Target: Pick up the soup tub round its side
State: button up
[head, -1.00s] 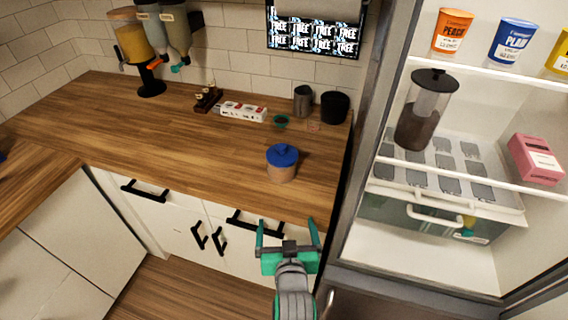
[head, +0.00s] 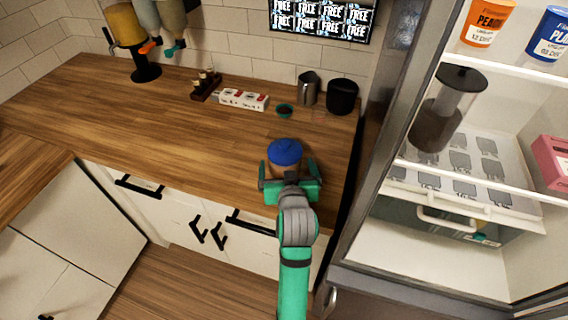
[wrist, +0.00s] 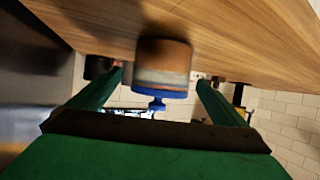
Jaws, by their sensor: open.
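The soup tub (head: 285,154) is a short round brownish tub with a blue knobbed lid. It stands upright on the wooden counter (head: 180,125) near the front right edge. My gripper (head: 289,172) is open at the tub's near side; its body hides the tub's lower part in the head view. In the wrist view, which is upside down, the tub (wrist: 163,62) sits ahead, between the directions of the two green fingers (wrist: 160,85). I cannot tell whether the fingers are touching it.
Behind the tub are a small green bowl (head: 285,111), a metal pitcher (head: 308,88) and a black canister (head: 342,96). An open fridge (head: 385,130) stands right of the counter. The left counter is clear.

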jog(key=shift+x, duration=2.75)
jog(key=shift+a+r, duration=0.1)
jog(key=shift+r, duration=0.1)
jog(key=c, duration=1.5)
